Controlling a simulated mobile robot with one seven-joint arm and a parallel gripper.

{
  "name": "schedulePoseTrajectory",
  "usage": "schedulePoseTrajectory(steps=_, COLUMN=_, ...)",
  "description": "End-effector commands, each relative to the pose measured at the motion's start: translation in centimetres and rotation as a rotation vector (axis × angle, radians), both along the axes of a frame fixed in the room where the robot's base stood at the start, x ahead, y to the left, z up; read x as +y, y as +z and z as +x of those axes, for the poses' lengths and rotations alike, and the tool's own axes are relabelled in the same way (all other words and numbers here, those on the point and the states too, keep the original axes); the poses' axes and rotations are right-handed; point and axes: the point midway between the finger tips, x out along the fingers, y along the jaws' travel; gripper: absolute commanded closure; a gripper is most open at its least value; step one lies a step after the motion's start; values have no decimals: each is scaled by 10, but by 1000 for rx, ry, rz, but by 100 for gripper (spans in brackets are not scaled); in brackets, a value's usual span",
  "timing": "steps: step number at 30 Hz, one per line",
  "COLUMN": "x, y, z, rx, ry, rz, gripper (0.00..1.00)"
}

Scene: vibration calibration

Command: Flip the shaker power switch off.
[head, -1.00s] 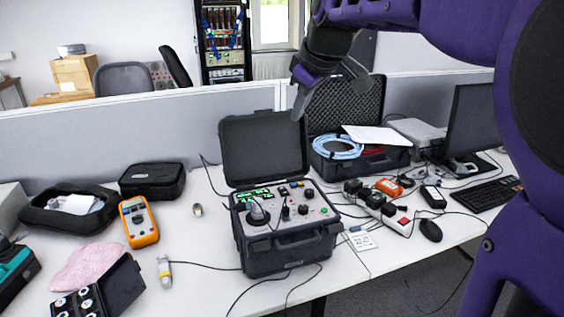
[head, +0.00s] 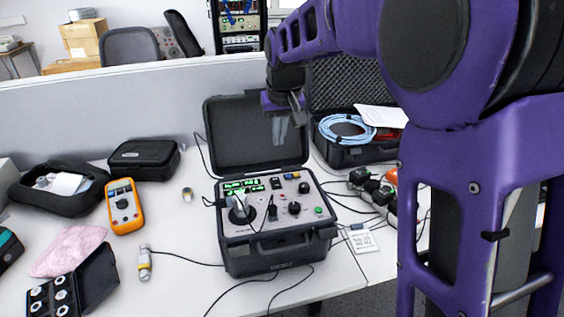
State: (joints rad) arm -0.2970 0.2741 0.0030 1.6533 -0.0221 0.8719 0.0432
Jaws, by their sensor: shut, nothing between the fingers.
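The shaker unit, an open black case with a grey control panel (head: 296,224), sits on the white desk in the head view. Its panel carries green lit displays (head: 240,186), several black knobs, a green button (head: 318,210) and a silver cylindrical piece (head: 240,208). I cannot tell which small control is the power switch, or its position. My gripper (head: 297,110) is shut and empty. It appears in front of the upper right of the raised lid (head: 245,130), above the panel and apart from the controls.
An orange multimeter (head: 124,206), a black pouch (head: 143,159) and a black tool case (head: 75,285) lie to the left. An open foam-lined case with a blue cable coil (head: 345,130) stands at the back right. My arm hides the desk's right side. Cables cross the front edge.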

Motion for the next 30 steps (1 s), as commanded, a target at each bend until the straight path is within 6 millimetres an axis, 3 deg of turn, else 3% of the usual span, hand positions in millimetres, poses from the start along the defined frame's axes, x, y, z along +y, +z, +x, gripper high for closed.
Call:
schedulePoseTrajectory(steps=13, x=1, y=-4, z=0, rx=5, ry=-9, rz=4, gripper=100)
schedulePoseTrajectory(steps=17, x=2, y=-14, z=3, rx=7, ry=-9, rz=3, gripper=100)
schedulePoseTrajectory(steps=30, x=10, y=-97, z=31, rx=8, ry=-8, rz=4, gripper=100)
